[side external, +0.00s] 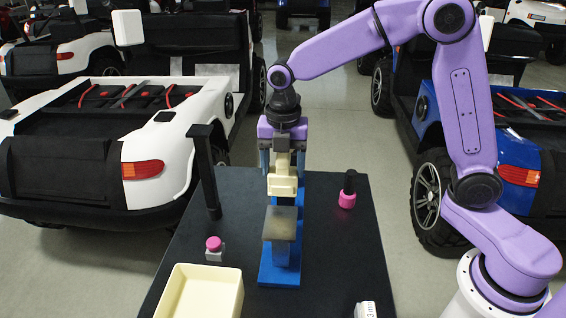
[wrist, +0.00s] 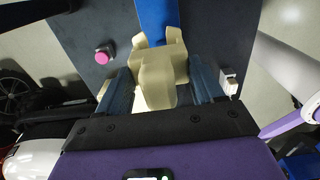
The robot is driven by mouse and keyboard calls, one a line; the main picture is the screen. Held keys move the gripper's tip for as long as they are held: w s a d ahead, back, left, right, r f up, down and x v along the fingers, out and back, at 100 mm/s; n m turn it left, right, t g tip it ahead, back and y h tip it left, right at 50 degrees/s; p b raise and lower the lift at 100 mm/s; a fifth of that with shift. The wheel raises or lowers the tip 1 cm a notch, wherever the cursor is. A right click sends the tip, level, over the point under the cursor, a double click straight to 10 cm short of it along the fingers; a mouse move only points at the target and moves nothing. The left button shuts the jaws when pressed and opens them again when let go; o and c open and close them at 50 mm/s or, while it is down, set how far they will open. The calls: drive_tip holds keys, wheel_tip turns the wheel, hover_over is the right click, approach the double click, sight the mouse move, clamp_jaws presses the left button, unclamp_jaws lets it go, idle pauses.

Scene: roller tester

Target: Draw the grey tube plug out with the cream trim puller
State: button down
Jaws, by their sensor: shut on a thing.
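My gripper (side external: 282,163) points down over the middle of the table, shut on the cream trim puller (side external: 283,184). In the wrist view the puller (wrist: 160,72) sits between my gripper's two blue fingers (wrist: 161,88), its two prongs pointing away from the palm. A grey block with a flat brownish top (side external: 281,224) stands on a blue base strip (side external: 279,276), nearer the side camera and lower than the puller. The puller looks apart from this block. I cannot make out the grey tube plug as a separate piece, and the wrist view does not show it clearly.
A cream tray (side external: 203,270) sits at the front left of the black table (side external: 335,250). A pink-and-black knob (side external: 348,190) stands right; a white block (side external: 365,310) is front right.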

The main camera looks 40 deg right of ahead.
drive_tip(key=shift+w+d+f, duration=0.3)
drive_tip(key=shift+d+f, duration=0.05)
drive_tip(key=shift+f, duration=0.4)
drive_tip(key=shift+w+d+f, duration=0.3)
drive_tip(key=shift+w+f, duration=0.05)
drive_tip(key=shift+f, duration=0.45)
drive_tip(key=shift+w+d+f, duration=0.3)
drive_tip(key=shift+d+f, duration=0.05)
drive_tip(key=shift+f, duration=0.4)
drive_tip(key=shift+w+d, duration=1.95)
idle(1.0)
drive_tip(key=shift+r, duration=1.5)
idle(1.2)
